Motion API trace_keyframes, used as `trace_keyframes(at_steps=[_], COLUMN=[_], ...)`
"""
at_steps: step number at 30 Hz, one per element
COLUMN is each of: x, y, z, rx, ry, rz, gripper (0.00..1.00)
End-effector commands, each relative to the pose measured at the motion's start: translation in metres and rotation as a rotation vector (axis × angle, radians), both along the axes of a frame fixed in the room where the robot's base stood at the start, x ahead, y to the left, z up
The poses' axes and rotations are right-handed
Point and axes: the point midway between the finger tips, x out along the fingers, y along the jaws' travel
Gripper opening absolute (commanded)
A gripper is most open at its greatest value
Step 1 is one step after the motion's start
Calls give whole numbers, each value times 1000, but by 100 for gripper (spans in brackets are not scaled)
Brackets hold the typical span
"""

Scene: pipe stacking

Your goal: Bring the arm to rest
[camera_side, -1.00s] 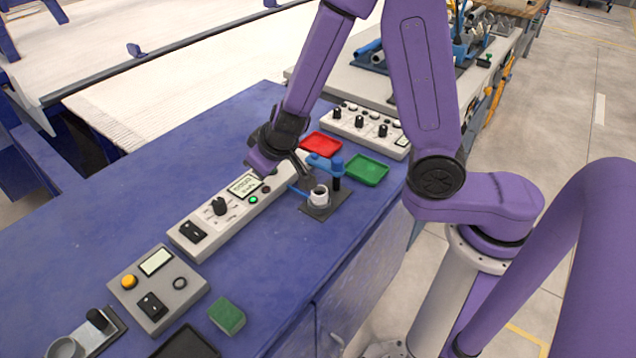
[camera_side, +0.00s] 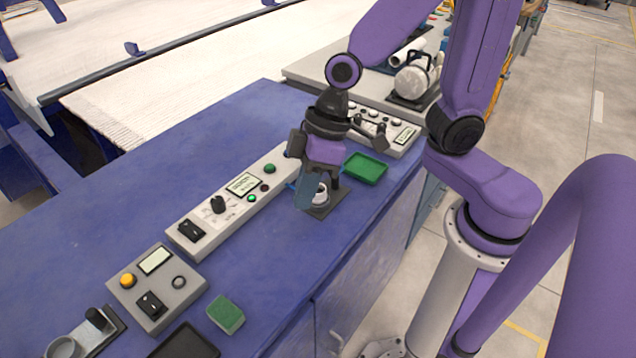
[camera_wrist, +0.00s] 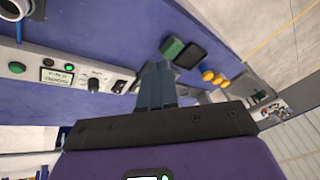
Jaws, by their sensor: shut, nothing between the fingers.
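My gripper (camera_side: 307,197) points down over the right part of the blue bench (camera_side: 130,215). Its fingers overlap the small grey pipe piece (camera_side: 321,192) on a dark plate (camera_side: 325,208) in the side view; whether they touch it I cannot tell. In the wrist view my gripper (camera_wrist: 156,72) has its two blue-grey fingers together with nothing between them. The pipe piece (camera_wrist: 17,8) shows at the top left there, away from the fingers.
A long control panel (camera_side: 220,210), a smaller control box (camera_side: 157,290) and a green block (camera_side: 226,315) stand on the bench. A green tray (camera_side: 366,168) is right of my gripper. A white cylinder (camera_side: 415,80) stands on equipment behind.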

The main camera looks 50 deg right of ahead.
Motion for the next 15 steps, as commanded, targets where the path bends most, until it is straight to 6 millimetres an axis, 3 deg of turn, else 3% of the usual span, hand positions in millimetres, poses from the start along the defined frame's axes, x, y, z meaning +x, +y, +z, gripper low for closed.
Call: trace_keyframes(at_steps=[6,15], x=[-49,-98], y=[-37,-95], z=[8,18], rx=[-101,-284], ry=[41,35], rz=[137,257], gripper=[0,0])
